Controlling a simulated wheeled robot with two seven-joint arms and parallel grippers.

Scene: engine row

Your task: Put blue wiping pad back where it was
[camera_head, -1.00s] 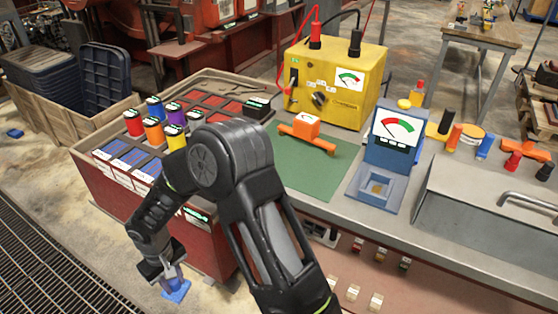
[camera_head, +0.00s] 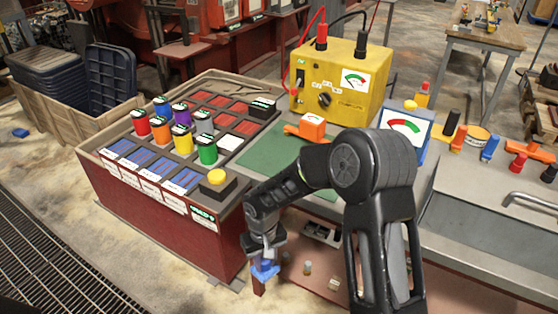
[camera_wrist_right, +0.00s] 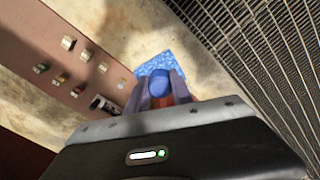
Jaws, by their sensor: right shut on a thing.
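The blue wiping pad (camera_head: 265,274) hangs at the lower middle of the head view, in front of the workbench's lower front. My right gripper (camera_head: 263,262) points down and is shut on the pad's upper part. In the right wrist view, the pad (camera_wrist_right: 160,64) shows as a flat blue sheet with a round blue knob, and the fingers (camera_wrist_right: 158,92) close around the knob. Pale floor shows beyond the pad in that view. My left gripper is not in view.
A red cabinet (camera_head: 160,225) with coloured cylinders on top stands left of my arm. The bench front (camera_head: 310,270) has small knobs. A green mat (camera_head: 270,150), a yellow meter box (camera_head: 345,85) and a grey box (camera_head: 490,220) are on the bench. Floor grating (camera_head: 50,240) lies at left.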

